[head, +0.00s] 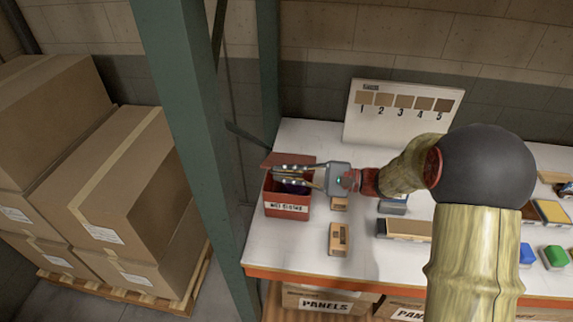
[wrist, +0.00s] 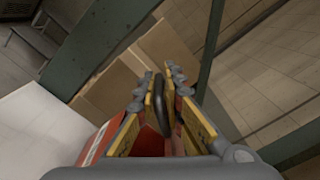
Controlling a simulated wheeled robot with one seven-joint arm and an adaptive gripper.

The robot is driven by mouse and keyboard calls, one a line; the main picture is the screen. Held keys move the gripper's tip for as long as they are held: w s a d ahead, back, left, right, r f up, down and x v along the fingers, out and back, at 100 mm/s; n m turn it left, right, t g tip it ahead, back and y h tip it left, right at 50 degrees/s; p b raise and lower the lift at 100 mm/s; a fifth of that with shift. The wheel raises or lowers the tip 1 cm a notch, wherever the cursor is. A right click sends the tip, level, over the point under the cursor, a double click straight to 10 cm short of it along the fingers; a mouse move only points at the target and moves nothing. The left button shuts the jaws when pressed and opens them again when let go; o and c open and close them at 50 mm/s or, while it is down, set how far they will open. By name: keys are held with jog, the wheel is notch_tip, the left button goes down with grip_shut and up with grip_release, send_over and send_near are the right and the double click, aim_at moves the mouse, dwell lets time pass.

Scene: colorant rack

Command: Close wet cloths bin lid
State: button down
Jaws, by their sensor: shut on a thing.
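The red wet cloths bin (head: 287,207), with a white label on its front, stands at the left end of the white table. Its red lid (head: 283,159) is raised at the back, and the dark inside shows below it. My gripper (head: 277,173) reaches in from the right over the bin's opening. In the wrist view my gripper (wrist: 167,84) has a dark, rounded handle-like piece (wrist: 161,100) between its fingers. Red bin surface (wrist: 98,146) shows below the fingers there. The fingers hide part of the lid and opening.
A green rack post (head: 187,120) stands just left of the bin. A board with numbered brown swatches (head: 402,112) stands at the back. A wooden block (head: 340,239) lies right of the bin. Stacked cartons (head: 120,185) are on the left.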

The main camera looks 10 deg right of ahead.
notch_tip(320, 180, down, 10)
jog(key=s+n+b, duration=0.2)
jog(key=n+b, duration=0.2)
jog(key=b, duration=0.3)
jog(key=shift+s+a+b, duration=0.25)
jog(key=shift+a+b, duration=0.05)
jog(key=shift+a, duration=0.1)
jog(key=shift+s+f, duration=0.1)
jog(key=shift+f, duration=0.2)
jog(key=c, duration=2.3)
grip_release()
jog(key=o, duration=0.3)
jog(key=shift+o, duration=0.2)
jog(key=shift+r, duration=0.1)
jog(key=shift+d+r, duration=0.1)
jog(key=shift+d, duration=0.05)
jog(key=v, duration=1.1)
jog(key=shift+d, duration=0.35)
